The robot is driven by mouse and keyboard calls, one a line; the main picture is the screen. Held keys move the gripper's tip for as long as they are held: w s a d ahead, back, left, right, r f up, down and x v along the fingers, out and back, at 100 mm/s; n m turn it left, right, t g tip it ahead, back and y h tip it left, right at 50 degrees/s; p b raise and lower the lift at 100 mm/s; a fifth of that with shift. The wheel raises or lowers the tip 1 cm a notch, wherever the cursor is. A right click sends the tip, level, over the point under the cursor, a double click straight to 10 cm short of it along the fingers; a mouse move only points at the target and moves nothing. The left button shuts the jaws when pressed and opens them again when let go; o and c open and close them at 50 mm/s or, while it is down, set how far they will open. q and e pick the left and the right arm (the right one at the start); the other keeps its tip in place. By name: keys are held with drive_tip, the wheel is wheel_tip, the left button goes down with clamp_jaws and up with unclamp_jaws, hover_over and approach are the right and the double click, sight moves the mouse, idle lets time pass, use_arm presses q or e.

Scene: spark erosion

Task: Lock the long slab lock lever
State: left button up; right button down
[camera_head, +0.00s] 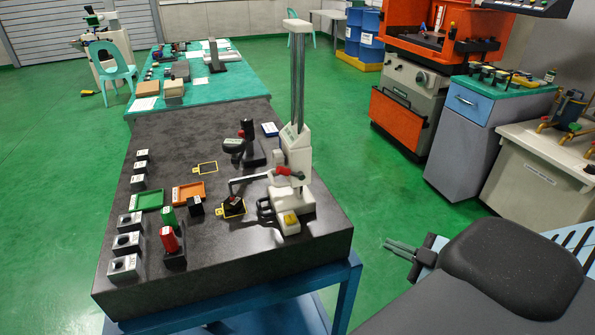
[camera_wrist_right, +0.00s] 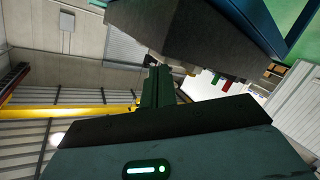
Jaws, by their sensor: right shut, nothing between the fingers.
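The dark granite slab (camera_head: 120,255) stands on a blue frame. A height gauge (camera_head: 298,90) with a tall column stands at its right side. A lever with a red grip (camera_head: 288,171) sits low on the gauge; I cannot tell whether this is the long slab lock lever, or whether it is locked. My right gripper (camera_head: 388,244) is shut and empty, to the right of the slab and well apart from it, over the green floor. In the right wrist view the slab's underside and side (camera_wrist_right: 205,35) show above the gripper. My left gripper is out of view.
Several small blocks, a green tray (camera_head: 147,201) and an orange tray (camera_head: 188,192) lie on the slab. A green-topped table (camera_head: 230,88) adjoins its far end. A grey cabinet (camera_head: 465,140) and an orange machine (camera_head: 398,120) stand at right. Green floor lies clear between.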

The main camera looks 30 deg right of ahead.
sight(281, 169)
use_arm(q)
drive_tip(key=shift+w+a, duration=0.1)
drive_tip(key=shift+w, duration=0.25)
use_arm(e)
drive_tip(key=w+a+r+n+y, duration=0.3)
drive_tip(key=a+r+n+y, duration=0.1)
drive_tip(key=r, duration=0.4)
drive_tip(key=w+a+r+n+g+y, duration=0.1)
drive_tip(key=w+a+r+n+y, duration=0.2)
drive_tip(key=r, duration=0.6)
drive_tip(key=shift+w+a+r+n+y, duration=0.15)
drive_tip(key=shift+w+a+n+y, duration=0.35)
drive_tip(key=shift+y, duration=0.4)
